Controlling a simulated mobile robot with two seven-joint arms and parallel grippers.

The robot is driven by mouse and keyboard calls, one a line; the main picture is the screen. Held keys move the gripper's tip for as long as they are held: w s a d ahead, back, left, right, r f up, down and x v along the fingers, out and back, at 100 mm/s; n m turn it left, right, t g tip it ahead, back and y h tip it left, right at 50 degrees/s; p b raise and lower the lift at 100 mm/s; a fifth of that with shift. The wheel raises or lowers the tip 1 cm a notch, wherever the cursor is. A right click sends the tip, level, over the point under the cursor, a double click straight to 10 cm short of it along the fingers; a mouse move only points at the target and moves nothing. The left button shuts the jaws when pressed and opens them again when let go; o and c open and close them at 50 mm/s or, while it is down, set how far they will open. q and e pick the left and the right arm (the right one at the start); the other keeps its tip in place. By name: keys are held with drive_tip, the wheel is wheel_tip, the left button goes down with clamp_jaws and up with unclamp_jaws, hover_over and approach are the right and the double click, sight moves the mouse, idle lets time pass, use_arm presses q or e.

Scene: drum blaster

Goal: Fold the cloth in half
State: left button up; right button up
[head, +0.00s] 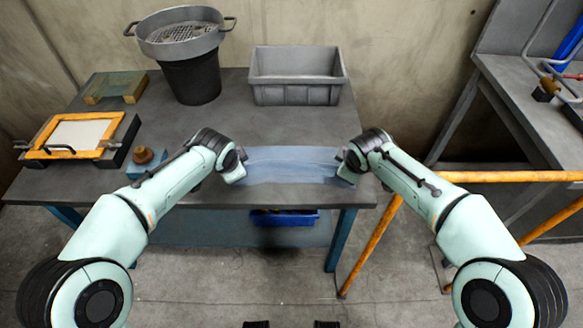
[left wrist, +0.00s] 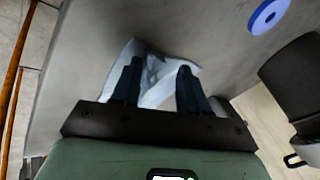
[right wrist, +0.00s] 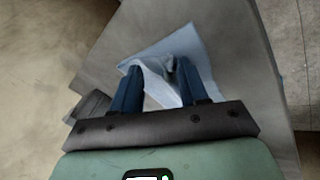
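The light-blue cloth (head: 285,165) lies on the grey table near its front edge, as a wide strip between my two grippers. My left gripper (left wrist: 160,68) is at the cloth's left end. Its dark-blue fingers stand apart, with wrinkled, pale cloth (left wrist: 152,92) between them. My right gripper (right wrist: 158,66) is at the right end, its fingers also apart, with raised, creased cloth (right wrist: 160,88) between them. I see no finger closed tight on the cloth. In the head view both sets of fingertips are mostly hidden by the wrists.
A grey bin (head: 297,95) and a black bucket (head: 191,80) with a metal sieve stand at the back. A wooden-framed screen (head: 78,135) and a brown knob on a blue base (head: 143,156) are at left. An orange rail (head: 480,176) is at right. The table behind the cloth is clear.

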use_arm(q)
drive_tip(key=shift+s+f, duration=0.1)
drive_tip(key=shift+f, duration=0.15)
use_arm(e)
drive_tip(key=shift+s+f, duration=0.1)
drive_tip(key=shift+f, duration=0.1)
use_arm(q)
drive_tip(key=v, duration=0.6)
drive_tip(key=shift+w+a+r, duration=0.1)
drive_tip(key=shift+w, duration=0.15)
use_arm(e)
drive_tip(key=v, duration=0.6)
drive_tip(key=shift+w+a+r, duration=0.15)
drive_tip(key=shift+w, duration=0.15)
use_arm(q)
drive_tip(key=s+r, duration=0.1)
drive_tip(key=r, duration=0.1)
drive_tip(key=s+r, duration=0.1)
drive_tip(key=s, duration=0.1)
drive_tip(key=shift+s+d+r, duration=0.2)
drive_tip(key=shift+s+r, duration=0.05)
drive_tip(key=shift+r, duration=0.15)
use_arm(e)
drive_tip(key=s+r, duration=0.3)
drive_tip(key=shift+s+r, duration=0.3)
use_arm(q)
drive_tip(key=shift+c, duration=0.3)
use_arm(e)
drive_tip(key=shift+c, duration=0.3)
